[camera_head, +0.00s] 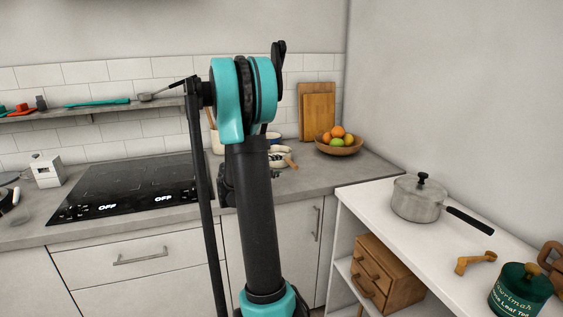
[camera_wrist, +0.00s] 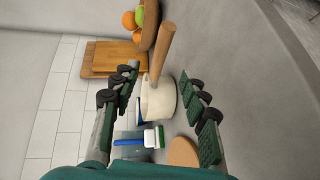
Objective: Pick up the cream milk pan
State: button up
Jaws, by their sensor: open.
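The cream milk pan (camera_wrist: 158,102) shows in the wrist view as a small cream pot with a long wooden handle (camera_wrist: 163,50) pointing to the top of the picture. In the head view the pan (camera_head: 279,159) stands on the grey counter, partly hidden behind my arm. My gripper (camera_wrist: 161,85) is open, with one finger on each side of the pan in the wrist view. Nothing is held between the fingers. I cannot tell whether either finger touches the pan. In the head view my arm hides most of the gripper.
A wooden fruit bowl (camera_head: 339,147) and cutting boards (camera_head: 318,112) stand near the pan. A blue brush (camera_wrist: 139,141) and a round wooden item (camera_wrist: 183,152) are close to it in the wrist view. A black cooktop (camera_head: 130,187) lies left; a metal pot (camera_head: 416,203) stands right.

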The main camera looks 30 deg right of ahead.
aim_at(289, 163)
jog(key=shift+x, duration=4.4)
jog(key=shift+w, duration=0.1)
grip_shut()
